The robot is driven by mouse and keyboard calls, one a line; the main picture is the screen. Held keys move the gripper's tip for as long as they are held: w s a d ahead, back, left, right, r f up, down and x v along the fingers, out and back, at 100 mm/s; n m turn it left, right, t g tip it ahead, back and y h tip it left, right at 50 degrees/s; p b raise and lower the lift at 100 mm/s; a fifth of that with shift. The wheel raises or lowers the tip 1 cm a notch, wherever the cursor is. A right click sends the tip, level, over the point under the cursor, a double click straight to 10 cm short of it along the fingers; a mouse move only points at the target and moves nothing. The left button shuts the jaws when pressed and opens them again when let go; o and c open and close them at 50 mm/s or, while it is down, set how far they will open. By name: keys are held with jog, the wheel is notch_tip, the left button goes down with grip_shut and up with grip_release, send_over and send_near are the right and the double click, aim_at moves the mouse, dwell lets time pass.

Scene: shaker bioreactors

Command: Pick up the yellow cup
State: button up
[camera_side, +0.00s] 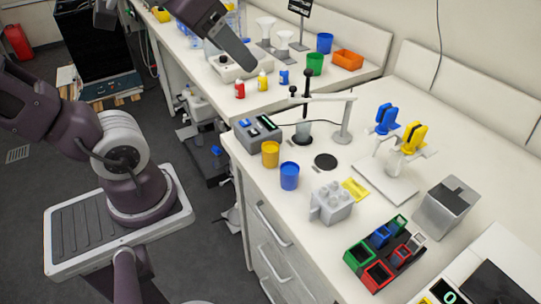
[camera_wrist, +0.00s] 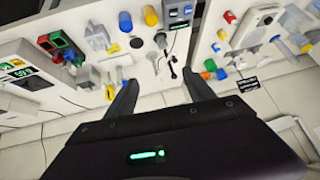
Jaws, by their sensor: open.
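The yellow cup (camera_side: 270,153) stands upright near the left edge of the front bench, between a grey control box and a blue cup (camera_side: 289,176). In the wrist view the yellow cup (camera_wrist: 150,16) shows at the top, just right of the blue cup (camera_wrist: 125,21). My gripper (camera_wrist: 160,77) is open and empty, its two dark fingers spread well apart, and the cup lies beyond the fingertips. In the side view a dark part of my arm enters at the top, over the back bench; I cannot make out both fingers there.
A grey control box (camera_side: 258,132) stands behind the cup. A stand with a black rod (camera_side: 345,125), a grey block rack (camera_side: 331,203) and a coloured box set (camera_side: 378,262) share the bench. Small red (camera_side: 240,90) and yellow bottles stand on the back bench.

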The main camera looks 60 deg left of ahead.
jog(key=w+a+r+m+t+h, duration=0.1)
jog(key=w+a+r+m+t, duration=0.4)
jog(key=w, duration=0.6)
jog(key=w+a+r+m+t, duration=0.3)
jog(key=w+a+r+t, duration=0.3)
jog(key=w, duration=0.6)
jog(key=s+d+f+m+g+h, duration=0.2)
jog(key=s+f+m+g+h, duration=0.1)
jog(key=f+m+g+h, duration=0.35)
jog(key=s+f+g+h, duration=0.7)
jog(key=s, duration=0.6)
send_near(277, 152)
jog(key=shift+w+d+r+t, duration=0.1)
jog(key=shift+d+r+t, duration=0.2)
jog(key=shift+d, duration=0.45)
jog(key=d+f, duration=0.1)
jog(key=w+d+f, duration=0.1)
jog(key=d, duration=0.1)
jog(key=w+d+f, duration=0.1)
jog(key=d+f, duration=0.1)
jog(key=shift+w+d+f, duration=0.1)
jog(key=shift+w+d, duration=0.25)
grip_shut()
